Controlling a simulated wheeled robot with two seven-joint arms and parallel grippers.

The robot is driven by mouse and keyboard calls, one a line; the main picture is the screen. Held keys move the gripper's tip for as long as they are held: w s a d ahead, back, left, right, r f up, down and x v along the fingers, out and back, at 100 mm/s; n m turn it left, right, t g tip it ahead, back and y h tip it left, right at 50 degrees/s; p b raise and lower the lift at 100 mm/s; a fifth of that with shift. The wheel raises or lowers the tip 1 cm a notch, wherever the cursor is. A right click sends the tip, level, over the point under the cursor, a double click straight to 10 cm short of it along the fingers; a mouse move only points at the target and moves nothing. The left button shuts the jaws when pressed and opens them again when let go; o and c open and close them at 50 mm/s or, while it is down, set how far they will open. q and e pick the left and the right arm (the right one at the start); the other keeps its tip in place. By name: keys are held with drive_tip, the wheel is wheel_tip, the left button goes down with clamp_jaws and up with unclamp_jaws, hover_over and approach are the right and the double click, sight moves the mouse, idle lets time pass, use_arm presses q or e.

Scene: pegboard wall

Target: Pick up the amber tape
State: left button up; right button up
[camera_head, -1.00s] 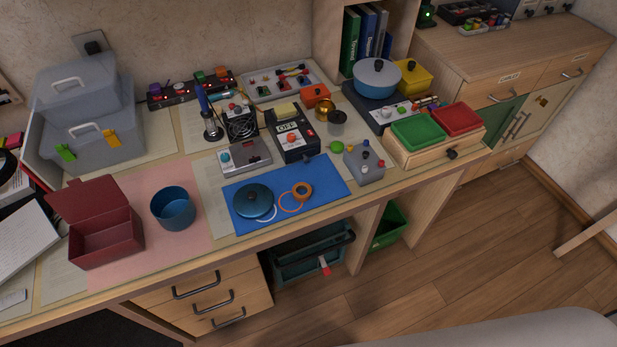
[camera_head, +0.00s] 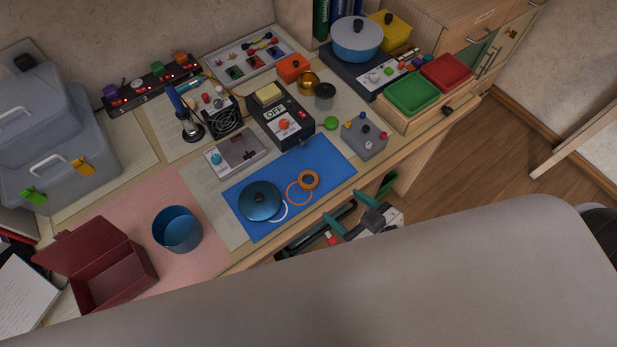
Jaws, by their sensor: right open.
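The amber tape (camera_head: 308,180) is a small thick orange ring lying flat near the right part of the blue mat (camera_head: 330,160). A thin orange ring (camera_head: 291,199) lies beside it on the left. My right gripper (camera_head: 349,210) has teal fingers. It is open and empty, to the lower right of the tape in the picture, by the front edge of the desk and apart from the tape. My left gripper is not in view.
A blue lidded dish (camera_head: 260,200) and a white ring (camera_head: 283,211) share the mat. A grey box with knobs (camera_head: 364,137) stands right of it, and a black device marked OFF (camera_head: 281,117) behind it. A large pale grey surface covers the lower foreground.

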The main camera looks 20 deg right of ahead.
approach(304, 176)
drive_tip(key=shift+w+f+p, duration=0.1)
drive_tip(key=shift+w+p, duration=0.2)
drive_tip(key=shift+w, duration=0.15)
drive_tip(key=shift+f+x, duration=0.1)
drive_tip(key=shift+x, duration=1.45)
drive_tip(key=shift+f+x, duration=0.15)
drive_tip(key=shift+x, duration=1.4)
drive_tip(key=shift+s, duration=0.2)
drive_tip(key=shift+c, duration=0.3)
drive_tip(key=c, duration=1)
drive_tip(key=shift+r, duration=0.1)
